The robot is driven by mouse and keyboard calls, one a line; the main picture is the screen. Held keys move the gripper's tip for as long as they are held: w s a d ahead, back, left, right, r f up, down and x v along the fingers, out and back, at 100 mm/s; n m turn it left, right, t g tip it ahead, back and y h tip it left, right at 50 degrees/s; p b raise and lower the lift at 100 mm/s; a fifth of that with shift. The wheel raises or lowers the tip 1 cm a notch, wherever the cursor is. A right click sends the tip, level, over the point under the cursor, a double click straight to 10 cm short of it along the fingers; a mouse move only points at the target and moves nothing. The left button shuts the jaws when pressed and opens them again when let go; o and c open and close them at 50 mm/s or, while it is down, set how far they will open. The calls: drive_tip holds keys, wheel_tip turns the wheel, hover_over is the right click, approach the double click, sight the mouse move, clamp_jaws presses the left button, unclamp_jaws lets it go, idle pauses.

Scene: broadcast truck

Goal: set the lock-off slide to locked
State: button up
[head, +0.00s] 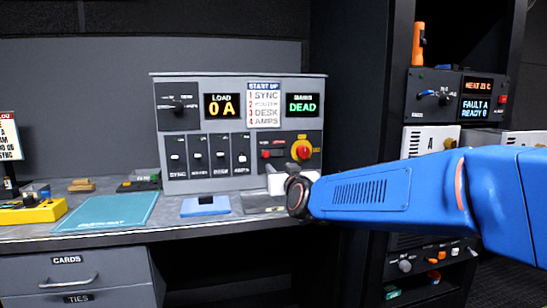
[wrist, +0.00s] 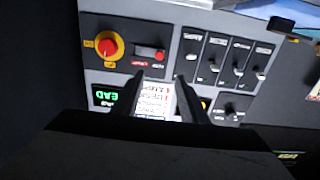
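The lock-off slide is a small red knob (head: 266,154) in a dark slot, low on the right of the grey panel (head: 240,77). It sits at the slot's left end, beside a red rotary knob on a yellow disc (head: 303,151). In the wrist view the panel is upside down; the red slide (wrist: 160,55) is just beyond my fingertips, and the rotary knob (wrist: 108,46) is to its left. My gripper (wrist: 160,75) is open and empty, its two dark fingers apart. In the head view its fingers cannot be made out at my blue arm's end.
Several small slide switches (head: 210,155) line the panel left of the lock-off slide. A start-up card (head: 264,105) and a DEAD display (head: 302,105) are above. A blue pad (head: 206,206) and teal folder (head: 110,212) lie on the desk. A dark equipment rack (head: 391,90) stands right.

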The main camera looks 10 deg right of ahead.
sight(267, 154)
drive_tip(key=w, duration=1.7)
drive_tip(key=shift+w, duration=0.15)
clamp_jaws()
